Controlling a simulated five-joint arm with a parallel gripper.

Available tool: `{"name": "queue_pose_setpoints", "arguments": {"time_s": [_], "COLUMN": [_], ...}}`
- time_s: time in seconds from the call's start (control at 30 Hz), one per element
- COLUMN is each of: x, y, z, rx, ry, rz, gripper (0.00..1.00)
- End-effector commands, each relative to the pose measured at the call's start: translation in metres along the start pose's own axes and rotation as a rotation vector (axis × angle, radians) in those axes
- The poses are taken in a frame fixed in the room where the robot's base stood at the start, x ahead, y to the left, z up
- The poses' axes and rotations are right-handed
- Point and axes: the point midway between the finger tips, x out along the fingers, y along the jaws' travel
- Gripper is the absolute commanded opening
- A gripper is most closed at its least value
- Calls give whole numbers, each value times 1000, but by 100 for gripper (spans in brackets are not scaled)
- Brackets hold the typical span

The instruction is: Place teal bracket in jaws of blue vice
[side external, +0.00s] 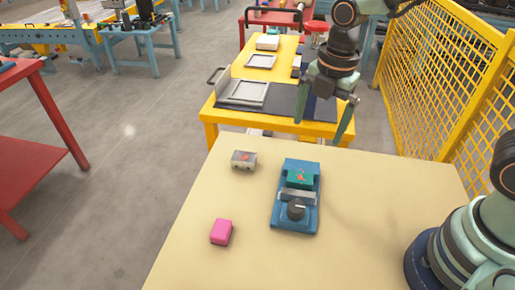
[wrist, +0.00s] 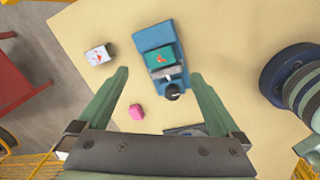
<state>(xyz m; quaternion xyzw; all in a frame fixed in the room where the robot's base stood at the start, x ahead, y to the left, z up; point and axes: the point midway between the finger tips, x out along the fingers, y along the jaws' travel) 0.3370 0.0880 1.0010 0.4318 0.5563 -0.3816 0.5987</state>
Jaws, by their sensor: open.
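The blue vice (side external: 281,215) lies on the tan table, and it also shows in the wrist view (wrist: 146,38). The teal bracket (side external: 300,179) sits in the vice, at the far side of its grey jaw bar (side external: 297,196). It shows in the wrist view (wrist: 160,57) as a green block with a red mark on top. I cannot tell whether the jaws press on it. My gripper (side external: 323,122) is open and empty, raised above and beyond the vice; its spread fingers (wrist: 160,92) frame the vice in the wrist view.
A grey block with a red mark (side external: 243,160) lies left of the vice. A pink block (side external: 221,232) lies nearer the front. The tan table (side external: 390,200) is clear right of the vice. A yellow bench (side external: 211,112) and yellow mesh fence (side external: 440,70) stand behind.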

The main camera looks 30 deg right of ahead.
Motion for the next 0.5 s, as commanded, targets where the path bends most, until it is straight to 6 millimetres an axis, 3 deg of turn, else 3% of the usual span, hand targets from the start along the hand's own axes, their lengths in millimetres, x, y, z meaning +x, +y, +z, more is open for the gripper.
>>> {"name": "queue_pose_setpoints", "arguments": {"time_s": [0.2, 0.5], "x": [-41, -76], "y": [-21, -55], "z": [29, 57], "rx": [647, 1487], "ry": [13, 139], "rz": [148, 329], "gripper": [100, 100]}}
